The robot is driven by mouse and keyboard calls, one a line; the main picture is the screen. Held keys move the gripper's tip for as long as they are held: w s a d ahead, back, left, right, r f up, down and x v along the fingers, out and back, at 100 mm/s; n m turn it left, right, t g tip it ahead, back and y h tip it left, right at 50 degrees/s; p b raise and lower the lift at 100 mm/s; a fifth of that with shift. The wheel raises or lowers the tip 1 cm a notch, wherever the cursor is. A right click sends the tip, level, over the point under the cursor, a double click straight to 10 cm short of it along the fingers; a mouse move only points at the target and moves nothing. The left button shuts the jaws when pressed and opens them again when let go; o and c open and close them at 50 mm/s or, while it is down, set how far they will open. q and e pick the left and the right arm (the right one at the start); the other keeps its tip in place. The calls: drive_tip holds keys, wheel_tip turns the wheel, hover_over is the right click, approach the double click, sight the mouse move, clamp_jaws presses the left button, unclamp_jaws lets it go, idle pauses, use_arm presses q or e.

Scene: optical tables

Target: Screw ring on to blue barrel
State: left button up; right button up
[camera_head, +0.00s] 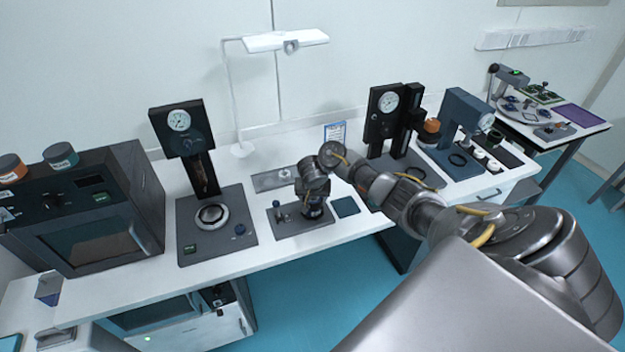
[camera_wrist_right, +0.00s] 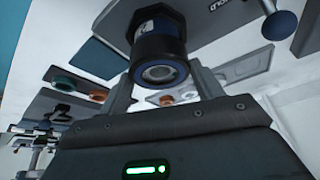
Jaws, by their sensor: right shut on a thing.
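My right gripper (camera_head: 314,198) reaches down over a small dark fixture plate (camera_head: 290,227) on the white table. The blue barrel (camera_head: 314,211) stands on this plate below the gripper, partly hidden by it. In the right wrist view the barrel (camera_wrist_right: 165,25) is dark and blue with a white label. A round ring (camera_wrist_right: 163,71) with a pale centre sits at its near end, in line with it. The gripper (camera_wrist_right: 163,78) has its two fingers at either side of the ring and is shut on it. Whether the threads are engaged cannot be seen. My left gripper is not in view.
A black gauge stand (camera_head: 210,216) stands left of the plate, with a dark oven (camera_head: 100,222) beyond it. More gauge stands (camera_head: 388,105) are at the right. A dark square mat (camera_head: 346,207) lies beside the plate. A lamp (camera_head: 288,40) arches over the back.

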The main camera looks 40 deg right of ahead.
drive_tip(key=shift+s+d, duration=0.1)
drive_tip(key=shift+d, duration=0.15)
drive_tip(key=o, duration=1.1)
drive_tip(key=shift+d+f, duration=0.1)
drive_tip(key=shift+f, duration=0.05)
drive_tip(key=shift+a, duration=0.25)
drive_tip(key=shift+c, duration=0.8)
drive_tip(key=shift+d, duration=0.1)
